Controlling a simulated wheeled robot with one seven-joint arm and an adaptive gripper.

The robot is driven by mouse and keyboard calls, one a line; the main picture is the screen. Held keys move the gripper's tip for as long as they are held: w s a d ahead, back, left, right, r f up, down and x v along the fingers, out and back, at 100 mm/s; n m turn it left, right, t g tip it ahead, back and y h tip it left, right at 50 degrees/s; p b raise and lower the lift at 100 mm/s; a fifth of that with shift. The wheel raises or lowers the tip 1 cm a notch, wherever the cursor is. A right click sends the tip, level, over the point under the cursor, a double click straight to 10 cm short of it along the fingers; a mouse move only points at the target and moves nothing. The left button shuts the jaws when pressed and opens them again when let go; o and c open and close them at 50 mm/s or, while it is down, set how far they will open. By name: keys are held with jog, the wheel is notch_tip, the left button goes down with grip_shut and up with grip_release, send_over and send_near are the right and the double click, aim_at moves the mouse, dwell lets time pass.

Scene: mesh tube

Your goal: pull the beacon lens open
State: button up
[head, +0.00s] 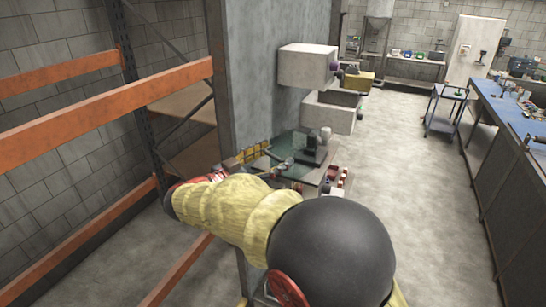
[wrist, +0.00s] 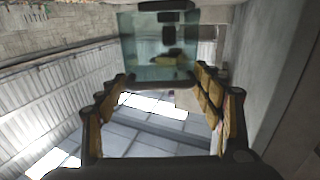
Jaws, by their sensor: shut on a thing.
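The beacon lens looks to be the clear teal panel (head: 287,143) beside the grey column in the head view. It also shows at the top of the wrist view (wrist: 133,58), with dark parts visible through it. My gripper (head: 270,156) is at the near edge of this panel. In the wrist view my yellow-padded fingers (wrist: 165,78) reach to the panel's edge from both sides and are shut on it. The exact contact is small and hard to make out. My forearm hides part of the space below the panel in the head view.
A grey column (head: 266,60) stands just behind the panel. A white box (head: 305,66) and an open bin (head: 327,113) stick out beyond it. An orange-beamed rack (head: 110,83) is close on the left. Open floor (head: 410,160) lies right, before a blue workbench (head: 510,115).

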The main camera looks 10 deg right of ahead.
jog(key=shift+f, duration=0.25)
jog(key=o, duration=1.4)
jog(key=shift+d, duration=0.1)
jog(key=shift+c, duration=0.2)
